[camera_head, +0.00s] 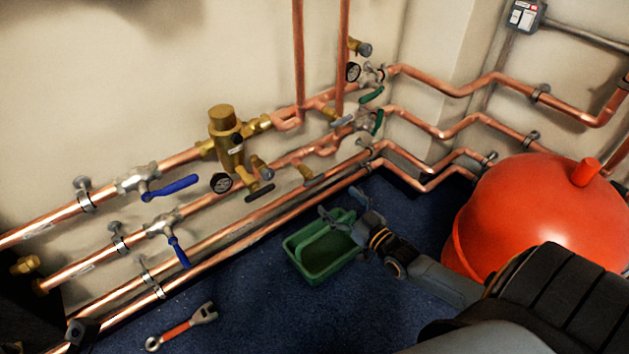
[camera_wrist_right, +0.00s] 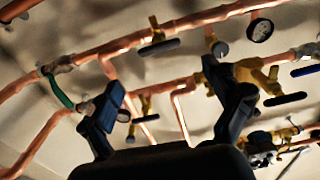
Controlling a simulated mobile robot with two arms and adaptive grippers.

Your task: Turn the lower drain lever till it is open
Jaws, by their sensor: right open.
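Small brass drain cocks with dark levers sit on the copper pipes. In the head view one dark lever (camera_head: 260,191) is below the brass valve body, and another grey lever (camera_head: 342,121) is higher, to the right. A brass fitting (camera_head: 308,174) is on a lower pipe. In the right wrist view, dark levers show at the top (camera_wrist_right: 160,47), lower middle (camera_wrist_right: 146,118) and right (camera_wrist_right: 285,99). I cannot tell for certain which is the lower drain lever. My right gripper (camera_head: 338,208) is open and empty, in front of the pipes and apart from the levers. My left gripper is out of view.
A green tray (camera_head: 318,273) sits on the blue floor below my right gripper. A red tank (camera_head: 530,215) stands at right. Blue-handled valves (camera_head: 172,187) are on the left pipes, green-handled ones (camera_head: 372,95) on the right. A red-handled wrench (camera_head: 180,328) lies on the floor.

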